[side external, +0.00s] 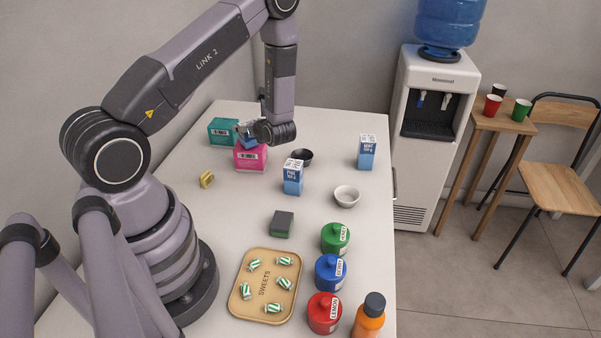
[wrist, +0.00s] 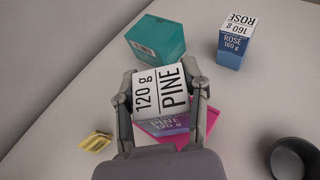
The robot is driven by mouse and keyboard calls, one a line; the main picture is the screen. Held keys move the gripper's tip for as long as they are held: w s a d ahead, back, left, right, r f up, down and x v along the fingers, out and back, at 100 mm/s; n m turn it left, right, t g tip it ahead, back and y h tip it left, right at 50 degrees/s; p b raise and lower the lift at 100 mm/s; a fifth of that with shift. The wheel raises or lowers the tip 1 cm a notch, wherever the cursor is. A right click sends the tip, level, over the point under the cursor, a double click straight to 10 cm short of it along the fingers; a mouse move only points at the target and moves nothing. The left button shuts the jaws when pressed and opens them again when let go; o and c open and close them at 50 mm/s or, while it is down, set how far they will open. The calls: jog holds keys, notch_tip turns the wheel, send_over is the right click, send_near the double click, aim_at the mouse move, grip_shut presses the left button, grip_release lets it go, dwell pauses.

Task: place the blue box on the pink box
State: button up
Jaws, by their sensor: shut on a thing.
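My gripper (side external: 252,129) is shut on the blue box (wrist: 160,88), whose white top reads PINE 120 g. A finger stands on either side of the box in the wrist view. In the side view the blue box is mostly hidden by my gripper, with a bit of blue showing. The pink box (side external: 250,158) stands on the counter directly below it. In the wrist view the pink box (wrist: 208,125) shows only at its edges under the held box. I cannot tell whether the two boxes touch.
A teal box (side external: 223,131) stands close behind the pink box. A yellow item (side external: 206,180) lies in front of it. A black bowl (side external: 302,157) and a blue-and-white carton (side external: 292,178) are to the right. A sweets tray (side external: 244,308) and several jars are nearer the front.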

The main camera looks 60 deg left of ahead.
jog(key=shift+f, duration=0.15)
jog(key=o, duration=1.2)
jog(key=shift+f, duration=0.1)
jog(key=shift+d+r, duration=0.2)
jog(key=shift+r, duration=0.05)
jog(key=v, duration=1.1)
jog(key=s+d+r+n+g+h, duration=0.2)
jog(key=s+r+n, duration=0.2)
jog(key=r+n, duration=0.5)
jog(key=s+d+r+n+t+h, duration=0.7)
jog(key=s+d+r+n+h, duration=0.2)
jog(key=r, duration=0.8)
jog(key=s+d+h, duration=0.2)
jog(key=s+d, duration=0.2)
jog(key=d, duration=0.1)
jog(key=shift+s+t, duration=0.15)
jog(key=shift+t, duration=0.15)
